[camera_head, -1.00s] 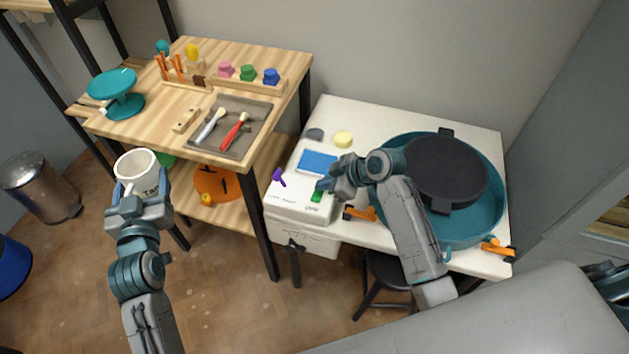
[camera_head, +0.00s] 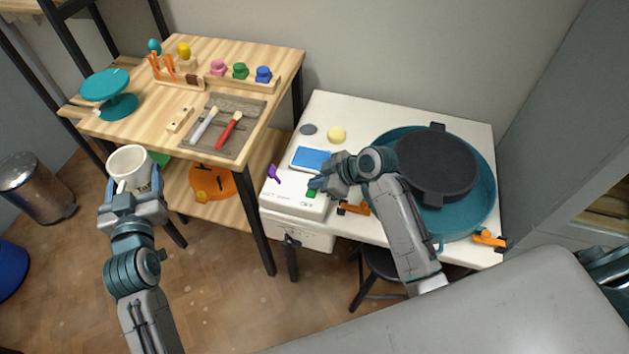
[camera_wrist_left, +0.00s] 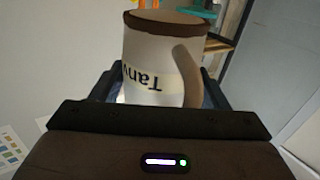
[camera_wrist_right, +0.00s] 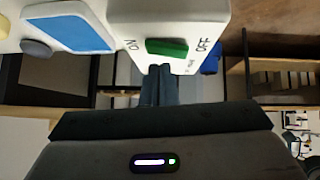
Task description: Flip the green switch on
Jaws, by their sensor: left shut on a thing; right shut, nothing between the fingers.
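The green switch (camera_head: 311,191) sits on the front panel of the white machine (camera_head: 293,203). In the right wrist view the switch (camera_wrist_right: 167,47) lies between the printed words ON, on its left, and OFF, on its right. My right gripper (camera_head: 318,182) is shut and empty, with its fingertips close to the switch. In the right wrist view the fingertips (camera_wrist_right: 160,72) are just below the switch; I cannot tell whether they touch it. My left gripper (camera_head: 133,192) is shut on a white mug (camera_head: 127,163) with a brown rim and printed letters.
A purple switch (camera_head: 273,173) and a blue panel (camera_head: 311,159) are on the machine near the green switch. A teal basin (camera_head: 482,205) with a dark wheel disc (camera_head: 437,165) stands to the right. A wooden table (camera_head: 146,124) with tools stands at the left.

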